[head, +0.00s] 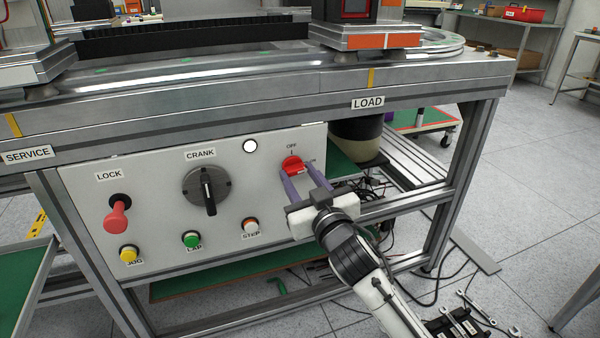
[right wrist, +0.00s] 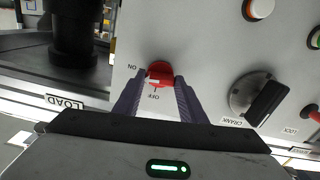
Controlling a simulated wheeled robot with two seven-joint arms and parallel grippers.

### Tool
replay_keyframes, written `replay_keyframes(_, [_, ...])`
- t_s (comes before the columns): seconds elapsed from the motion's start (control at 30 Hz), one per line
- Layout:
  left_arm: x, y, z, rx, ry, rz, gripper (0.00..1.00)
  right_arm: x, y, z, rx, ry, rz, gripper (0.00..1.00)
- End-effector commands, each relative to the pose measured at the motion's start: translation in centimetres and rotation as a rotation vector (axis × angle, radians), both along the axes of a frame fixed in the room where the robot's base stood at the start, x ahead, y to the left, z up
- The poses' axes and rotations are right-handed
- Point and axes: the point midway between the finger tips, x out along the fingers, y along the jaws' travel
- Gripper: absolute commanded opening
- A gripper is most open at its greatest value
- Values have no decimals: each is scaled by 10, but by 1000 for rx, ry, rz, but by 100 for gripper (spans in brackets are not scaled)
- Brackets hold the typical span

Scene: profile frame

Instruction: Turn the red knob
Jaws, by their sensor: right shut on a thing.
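The red knob (head: 292,164) sits at the upper right of a light grey control panel, under the word OFF. It also shows in the right wrist view (right wrist: 159,70), between the ON and OFF labels. My right gripper (head: 305,176) reaches up to it from below right, its two purple fingers on either side of the knob. In the right wrist view the fingertips (right wrist: 162,82) close on the knob, hiding part of it. I cannot tell exactly which mark the knob points at. My left gripper is not in view.
The panel (head: 150,172) also carries a black crank (head: 208,190), a red lock handle (head: 117,214), a yellow JOG button (head: 129,253), a green LAP button (head: 191,240) and a STEP button (head: 250,226). A metal frame post stands right of the panel. Cables and wrenches lie on the floor.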

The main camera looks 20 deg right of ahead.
Motion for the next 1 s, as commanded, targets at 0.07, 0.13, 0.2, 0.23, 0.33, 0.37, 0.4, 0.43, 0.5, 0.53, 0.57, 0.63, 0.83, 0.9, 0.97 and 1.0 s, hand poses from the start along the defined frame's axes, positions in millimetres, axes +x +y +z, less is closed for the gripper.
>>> replay_keyframes(0.07, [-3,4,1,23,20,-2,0,0,0,3,-58,2,-1,15])
replay_keyframes(0.13, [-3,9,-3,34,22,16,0,0,0,4,-117,-1,1,15])
replay_keyframes(0.2, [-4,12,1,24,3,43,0,0,0,4,-182,-3,0,15])
replay_keyframes(0.23, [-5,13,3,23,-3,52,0,0,0,4,-210,-4,1,15])
replay_keyframes(0.33, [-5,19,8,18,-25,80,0,0,0,4,-306,-7,1,15])
replay_keyframes(0.37, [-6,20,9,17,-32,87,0,0,0,3,-334,-8,1,15])
replay_keyframes(0.4, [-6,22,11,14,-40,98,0,0,0,3,-373,-9,0,15])
replay_keyframes(0.43, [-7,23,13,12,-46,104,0,0,0,3,-401,-10,0,15])
replay_keyframes(0.5, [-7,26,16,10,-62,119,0,0,0,3,-468,-14,1,15])
replay_keyframes(0.53, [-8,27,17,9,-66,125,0,0,0,3,-497,-15,1,15])
replay_keyframes(0.57, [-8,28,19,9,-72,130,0,0,0,3,-525,-16,1,15])
replay_keyframes(0.63, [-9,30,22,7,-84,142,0,0,0,3,-592,-18,1,15])
replay_keyframes(0.83, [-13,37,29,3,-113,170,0,0,0,2,-783,-25,1,15])
replay_keyframes(0.9, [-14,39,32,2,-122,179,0,0,0,2,-849,-28,1,15])
replay_keyframes(0.97, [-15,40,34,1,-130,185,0,0,0,2,-906,-30,1,15])
replay_keyframes(1.0, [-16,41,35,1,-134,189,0,0,0,2,-944,-31,2,15])
